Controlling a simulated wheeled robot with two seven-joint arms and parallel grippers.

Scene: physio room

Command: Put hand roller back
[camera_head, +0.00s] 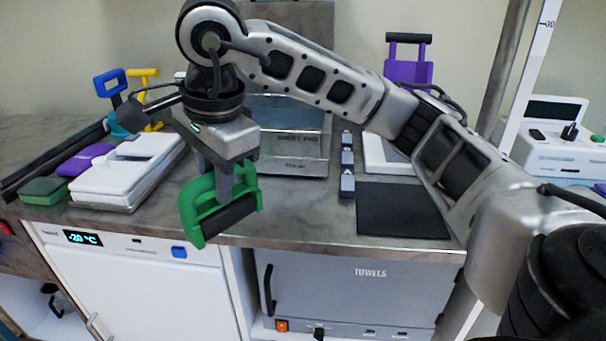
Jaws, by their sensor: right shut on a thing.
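A green hand roller (191,215) with a squared frame and a dark cylinder hangs below my right gripper (228,185). The gripper points down and is shut on the upper part of the green frame. The roller is tilted and shows in front of the counter's front edge, apart from the white device to its left. My right arm comes in from the right and arches over the counter. My left gripper is not in view.
Blue (108,84), yellow (143,74) and purple (408,70) handled tools stand at the back of the counter (290,222). A white device (120,178) lies left, and a black mat (402,211) right. A steel box (300,140) stands behind the roller.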

